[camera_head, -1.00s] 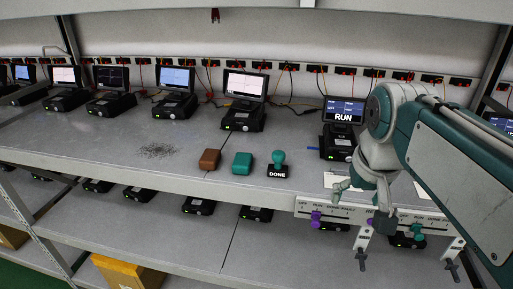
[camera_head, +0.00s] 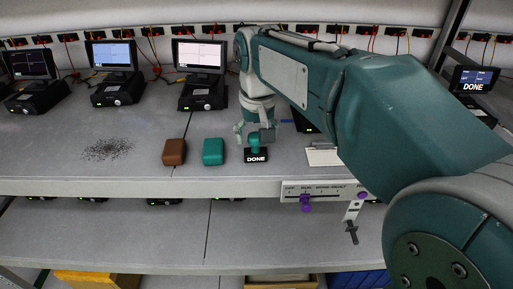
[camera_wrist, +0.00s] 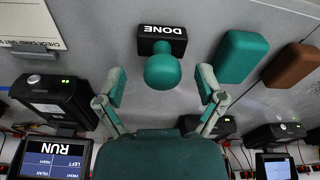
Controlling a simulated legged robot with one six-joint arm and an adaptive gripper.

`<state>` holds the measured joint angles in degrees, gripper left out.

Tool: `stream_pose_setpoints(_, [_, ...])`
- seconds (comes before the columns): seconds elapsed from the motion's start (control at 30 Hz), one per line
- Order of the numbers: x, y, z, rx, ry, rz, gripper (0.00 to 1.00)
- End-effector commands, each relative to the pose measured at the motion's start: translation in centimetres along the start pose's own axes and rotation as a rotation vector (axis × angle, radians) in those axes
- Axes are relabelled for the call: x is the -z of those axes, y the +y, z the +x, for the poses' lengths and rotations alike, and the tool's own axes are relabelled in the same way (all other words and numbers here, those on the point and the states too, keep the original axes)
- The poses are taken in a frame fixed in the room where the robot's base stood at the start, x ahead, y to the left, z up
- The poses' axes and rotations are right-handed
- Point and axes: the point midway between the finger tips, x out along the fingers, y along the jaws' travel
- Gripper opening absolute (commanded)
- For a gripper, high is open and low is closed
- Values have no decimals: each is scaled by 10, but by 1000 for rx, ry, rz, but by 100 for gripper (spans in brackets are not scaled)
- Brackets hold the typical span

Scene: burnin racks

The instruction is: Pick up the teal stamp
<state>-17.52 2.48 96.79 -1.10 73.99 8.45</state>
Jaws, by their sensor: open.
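The teal stamp (camera_head: 255,146) stands upright on the shelf, with a round teal knob and a black base marked DONE. It also shows in the wrist view (camera_wrist: 162,70), knob towards the camera. My gripper (camera_head: 256,132) is over the stamp from behind in the head view. In the wrist view its two fingers (camera_wrist: 161,80) are spread wide, one on each side of the knob, with visible gaps. The gripper is open and empty. Part of the stamp's knob is close to the fingers in the head view, and contact cannot be made out there.
A teal block (camera_head: 213,151) and a brown block (camera_head: 174,152) lie left of the stamp. Black devices with screens (camera_head: 202,75) stand behind. A white card (camera_head: 322,156) lies to the right. A slider panel (camera_head: 310,194) hangs at the shelf's front edge.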

Motion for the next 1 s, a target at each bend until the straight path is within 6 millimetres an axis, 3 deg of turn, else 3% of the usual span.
stream_pose_setpoints(0.13, [0, 1, 15, 1, 0, 0, 88])
stream_pose_setpoints(0.37, [0, 5, 16, 5, 3, 2, 88])
stream_pose_setpoints(0.57, [0, 2, 17, 2, 2, 0, 3])
stream_pose_setpoints(0.6, [0, 2, 17, 1, 1, 0, 0])
stream_pose_setpoints(1.0, [1, 1, 15, 2, -1, 0, 0])
